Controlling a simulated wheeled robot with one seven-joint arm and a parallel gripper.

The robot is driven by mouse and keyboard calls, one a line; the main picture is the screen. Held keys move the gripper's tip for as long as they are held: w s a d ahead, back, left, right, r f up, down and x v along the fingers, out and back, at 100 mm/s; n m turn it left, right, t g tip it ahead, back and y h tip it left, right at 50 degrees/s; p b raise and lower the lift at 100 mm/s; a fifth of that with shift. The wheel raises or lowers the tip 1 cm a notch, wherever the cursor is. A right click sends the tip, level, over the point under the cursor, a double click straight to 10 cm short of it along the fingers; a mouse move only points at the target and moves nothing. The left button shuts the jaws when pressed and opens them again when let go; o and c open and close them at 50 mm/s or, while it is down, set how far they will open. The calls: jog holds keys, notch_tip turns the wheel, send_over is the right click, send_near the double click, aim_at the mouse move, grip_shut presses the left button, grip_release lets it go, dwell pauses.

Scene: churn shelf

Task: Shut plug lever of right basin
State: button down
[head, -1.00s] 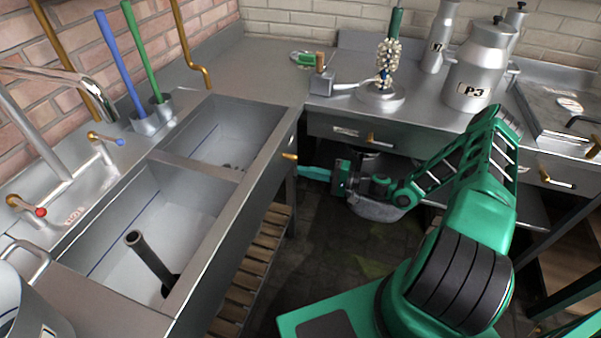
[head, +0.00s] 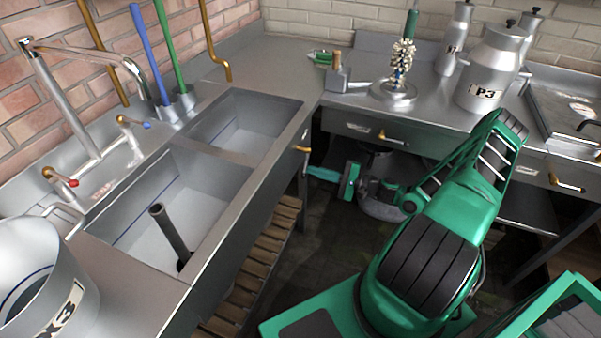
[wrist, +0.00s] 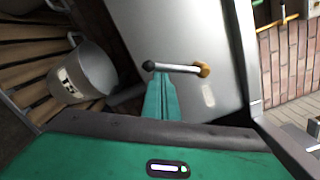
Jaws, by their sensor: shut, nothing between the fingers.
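The right basin (head: 245,125) is the farther of two sunken basins in the steel counter. Its plug lever (head: 303,149) shows as a small brass-coloured end on the counter's front face. In the wrist view the lever (wrist: 180,68) is a metal rod with a black end at left and a brass knob at right, lying roughly level across the grey panel. My gripper (head: 310,170) is shut and empty, its teal fingers just below the lever in the head view. In the wrist view the fingertips (wrist: 160,77) reach the rod near its black end; I cannot tell whether they touch.
The left basin (head: 130,205) holds a dark standpipe (head: 170,235). A slatted wooden shelf (head: 265,245) lies under the counter, and a metal pail (wrist: 85,75) shows beside the slats in the wrist view. The side counter's drawer front (head: 355,130) is close above my forearm.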

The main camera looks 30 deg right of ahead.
jog(key=s+a+r+m, duration=0.3)
jog(key=a+r+m, duration=0.1)
jog(key=m, duration=0.7)
jog(key=shift+r+t, duration=0.3)
jog(key=shift+r, duration=0.15)
jog(key=shift+s+r, duration=0.15)
dwell(0.3)
jog(key=s+d+f, duration=0.4)
jog(key=s+d, duration=0.3)
jog(key=s, duration=0.1)
jog(key=shift+f, duration=0.3)
jog(key=shift+a, duration=0.1)
dwell(0.5)
